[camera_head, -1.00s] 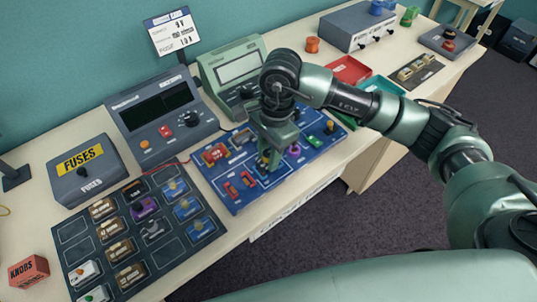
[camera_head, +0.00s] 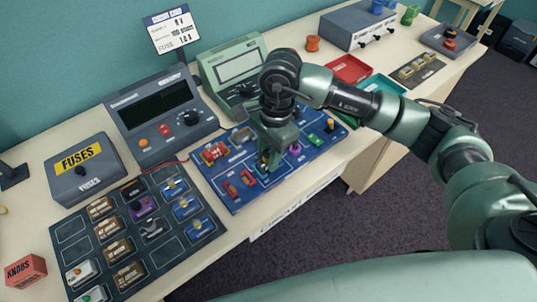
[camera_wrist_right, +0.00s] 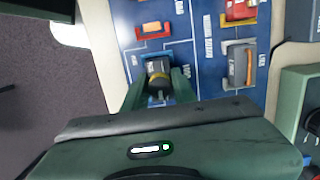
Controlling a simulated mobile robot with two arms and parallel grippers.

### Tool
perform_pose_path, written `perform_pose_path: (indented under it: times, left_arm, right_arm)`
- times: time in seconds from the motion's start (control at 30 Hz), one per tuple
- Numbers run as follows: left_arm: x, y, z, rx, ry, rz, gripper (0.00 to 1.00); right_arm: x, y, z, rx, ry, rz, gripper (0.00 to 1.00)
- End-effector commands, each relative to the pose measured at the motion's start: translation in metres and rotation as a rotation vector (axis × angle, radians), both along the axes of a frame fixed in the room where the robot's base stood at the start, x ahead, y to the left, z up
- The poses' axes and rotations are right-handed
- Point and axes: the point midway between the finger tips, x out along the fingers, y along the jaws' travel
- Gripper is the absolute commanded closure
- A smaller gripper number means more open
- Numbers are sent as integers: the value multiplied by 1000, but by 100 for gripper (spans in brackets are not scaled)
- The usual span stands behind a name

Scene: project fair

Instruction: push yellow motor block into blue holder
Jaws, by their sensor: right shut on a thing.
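My right gripper (camera_head: 268,158) points down over the blue circuit board (camera_head: 238,205), toward its front edge. In the right wrist view its two fingers (camera_wrist_right: 157,92) are shut on the yellow motor block (camera_wrist_right: 157,84), which shows a dark body and a yellow band. The blue holder (camera_wrist_right: 152,62) shows only in part around the block's far end. The block is at the holder, but the fingers and the block hide how deep it sits. In the head view the gripper covers most of both. My left gripper is not in view.
On the board around the gripper are a red block (camera_head: 214,152), red parts (camera_head: 231,190) and a green part (camera_head: 315,139). A dark parts tray (camera_head: 187,237) lies at the left. A green meter (camera_head: 225,72) and a dark instrument (camera_head: 150,112) stand behind.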

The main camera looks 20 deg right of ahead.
Motion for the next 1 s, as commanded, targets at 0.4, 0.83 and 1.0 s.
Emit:
perform_pose_path:
  times: [0.4,0.83,1.0]
  left_arm:
    - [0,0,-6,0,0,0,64]
    - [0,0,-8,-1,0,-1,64]
    - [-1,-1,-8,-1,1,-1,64]
  right_arm:
    - [0,0,-5,0,-1,0,100]
    - [0,0,-6,0,0,0,48]
    - [0,0,-7,0,0,0,42]
